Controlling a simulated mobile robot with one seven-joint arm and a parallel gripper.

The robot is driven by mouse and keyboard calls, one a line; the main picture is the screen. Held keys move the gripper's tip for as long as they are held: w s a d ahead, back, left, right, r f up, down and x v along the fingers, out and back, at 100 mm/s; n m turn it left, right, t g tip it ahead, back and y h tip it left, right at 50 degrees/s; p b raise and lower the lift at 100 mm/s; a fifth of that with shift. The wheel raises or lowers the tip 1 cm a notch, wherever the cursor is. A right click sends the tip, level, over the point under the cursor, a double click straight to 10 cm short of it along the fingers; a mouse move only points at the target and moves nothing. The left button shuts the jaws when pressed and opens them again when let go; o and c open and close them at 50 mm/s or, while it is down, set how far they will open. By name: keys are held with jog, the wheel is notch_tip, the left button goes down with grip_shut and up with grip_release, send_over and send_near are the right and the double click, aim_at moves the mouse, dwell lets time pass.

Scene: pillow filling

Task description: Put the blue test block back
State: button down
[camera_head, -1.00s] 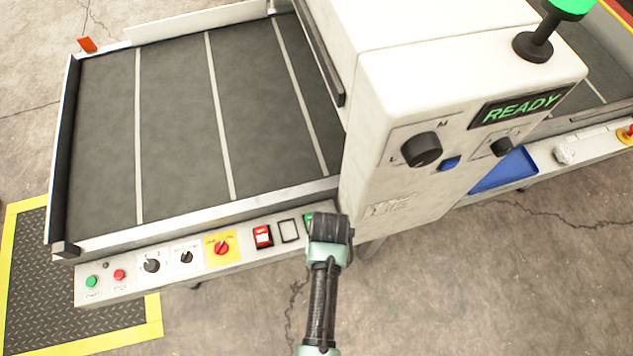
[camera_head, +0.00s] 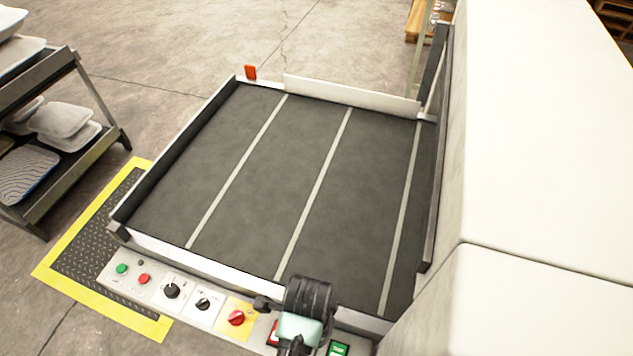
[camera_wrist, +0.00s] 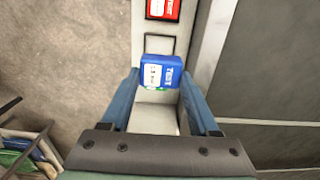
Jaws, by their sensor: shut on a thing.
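The blue test block (camera_wrist: 162,70) shows in the wrist view with white lettering. My gripper (camera_wrist: 161,78) is shut on it, one blue finger on each side. The block is over the control ledge, just below an empty outlined square (camera_wrist: 160,45) in the picture. A red block (camera_wrist: 163,8) sits beyond that square. A green block shows only as a sliver under the blue block; in the head view a green block (camera_head: 338,348) sits right of my gripper (camera_head: 300,315), which hides the blue block there.
The dark belt (camera_head: 270,190) with pale stripes lies behind the ledge, which carries buttons and knobs (camera_head: 172,290). The white machine housing (camera_head: 540,170) stands right. A rack (camera_head: 70,165) with pillows stands at left, near a yellow-edged floor mat (camera_head: 75,270).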

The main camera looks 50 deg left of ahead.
jog(key=f, duration=0.9)
jog(key=shift+s+f+b, duration=0.2)
jog(key=shift+f+b, duration=0.05)
jog(key=shift+b, duration=0.15)
jog(key=c, duration=0.6)
grip_release()
jog(key=shift+d, duration=0.1)
jog(key=o, duration=0.5)
jog(key=shift+c, duration=0.2)
notch_tip(320, 180, up, 12)
jog(key=shift+r+p, duration=0.1)
jog(key=shift+p, duration=0.6)
jog(key=shift+w, duration=0.1)
